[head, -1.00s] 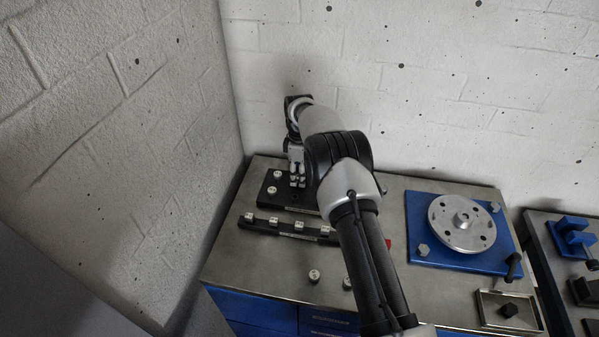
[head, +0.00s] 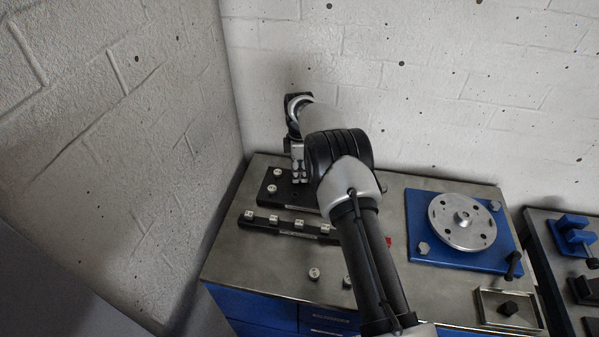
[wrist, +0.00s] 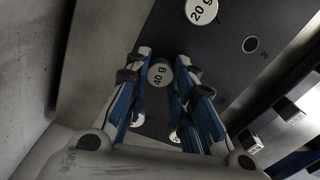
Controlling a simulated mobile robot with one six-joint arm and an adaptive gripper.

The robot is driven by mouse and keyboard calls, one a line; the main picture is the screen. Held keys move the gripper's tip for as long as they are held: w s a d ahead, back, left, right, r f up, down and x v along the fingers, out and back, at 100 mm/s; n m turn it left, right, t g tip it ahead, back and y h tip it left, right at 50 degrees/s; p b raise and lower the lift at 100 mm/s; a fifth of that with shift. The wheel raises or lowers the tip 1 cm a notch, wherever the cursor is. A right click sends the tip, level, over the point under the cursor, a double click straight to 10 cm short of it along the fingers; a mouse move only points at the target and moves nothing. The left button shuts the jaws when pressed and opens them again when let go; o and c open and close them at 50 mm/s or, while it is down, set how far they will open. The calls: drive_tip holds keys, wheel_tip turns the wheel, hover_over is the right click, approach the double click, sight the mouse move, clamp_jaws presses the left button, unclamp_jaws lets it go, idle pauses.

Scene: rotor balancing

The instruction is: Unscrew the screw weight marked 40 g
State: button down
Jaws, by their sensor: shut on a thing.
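The screw weight marked 40 g (wrist: 160,74) is a pale round cap between my fingers in the wrist view. My gripper (wrist: 163,78) is shut on it, a blue-sided finger at either side. In the head view my gripper (head: 299,177) points down at the black plate (head: 266,200); the 40 g weight cannot be made out there. The weight marked 20 g (wrist: 201,11) stands on the same plate. Whether the 40 g weight is still in its thread cannot be told.
A black rail (head: 262,226) with several small weights lies in front of the plate. Loose weights (head: 314,274) stand near the bench's front edge. The silver rotor (head: 462,222) sits on a blue base at right. The walls are close behind and left.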

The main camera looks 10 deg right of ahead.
drive_tip(key=n, duration=0.4)
drive_tip(key=shift+n, duration=0.4)
drive_tip(key=n, duration=0.4)
drive_tip(key=shift+n, duration=0.3)
drive_tip(key=n, duration=0.4)
drive_tip(key=shift+n, duration=0.9)
drive_tip(key=shift+n, duration=1.2)
